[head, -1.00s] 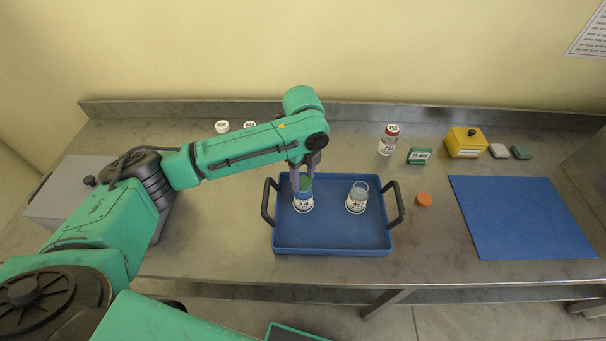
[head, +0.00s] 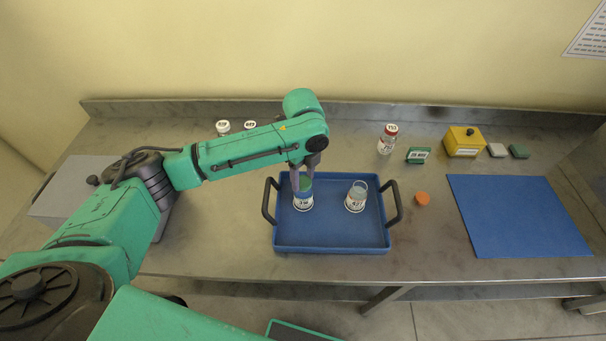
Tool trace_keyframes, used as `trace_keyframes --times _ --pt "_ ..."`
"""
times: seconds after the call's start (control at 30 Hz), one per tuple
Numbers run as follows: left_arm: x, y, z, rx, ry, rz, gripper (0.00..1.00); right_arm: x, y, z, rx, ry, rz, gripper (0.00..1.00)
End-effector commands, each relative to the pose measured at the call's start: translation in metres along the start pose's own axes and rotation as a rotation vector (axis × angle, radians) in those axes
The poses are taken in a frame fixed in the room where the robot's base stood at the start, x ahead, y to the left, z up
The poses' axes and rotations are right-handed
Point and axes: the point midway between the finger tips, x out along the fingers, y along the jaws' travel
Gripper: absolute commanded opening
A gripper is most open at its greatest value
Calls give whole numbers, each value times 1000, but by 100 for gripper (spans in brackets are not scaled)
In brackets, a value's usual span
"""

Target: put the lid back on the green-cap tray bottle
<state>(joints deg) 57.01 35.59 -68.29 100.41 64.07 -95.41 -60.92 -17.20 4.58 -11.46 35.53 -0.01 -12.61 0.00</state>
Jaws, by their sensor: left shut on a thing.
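A bottle with a blue band and white label (head: 303,201) stands upright in the left part of the blue tray (head: 330,249). A green cap (head: 306,184) is at the top of this bottle. My left gripper (head: 303,180) points down over it and is shut on the green cap; whether the cap is seated on the neck or just above it, I cannot tell. A second, open clear bottle (head: 356,197) with a white label stands in the right part of the tray, without a lid. My right gripper is not in view.
An orange cap (head: 422,199) lies on the steel bench right of the tray. A red-capped bottle (head: 387,139), a green sign (head: 418,155) and a yellow box (head: 464,142) stand behind. A blue mat (head: 520,216) lies bare at right. Two white-capped bottles (head: 223,127) stand behind my arm.

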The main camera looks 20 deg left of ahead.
Motion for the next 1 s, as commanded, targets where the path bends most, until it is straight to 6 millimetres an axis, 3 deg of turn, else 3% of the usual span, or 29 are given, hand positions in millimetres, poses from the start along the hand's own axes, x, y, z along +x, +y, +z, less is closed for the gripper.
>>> trace_keyframes --times 0.33,0.37,0.43,0.67,0.7,0.73,1.0 --pt "0 0 0 0 0 -1 1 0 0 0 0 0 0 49" --pt "0 0 0 0 0 -1 59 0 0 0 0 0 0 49" --pt "0 0 0 0 0 -1 86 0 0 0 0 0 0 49" --pt "0 0 0 0 -1 -1 86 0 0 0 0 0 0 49" --pt "0 0 0 0 -1 -1 98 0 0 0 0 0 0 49" --pt "0 0 0 0 -1 -1 100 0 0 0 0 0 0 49" --pt "-3 0 0 -1 -1 -1 100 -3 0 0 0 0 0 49"
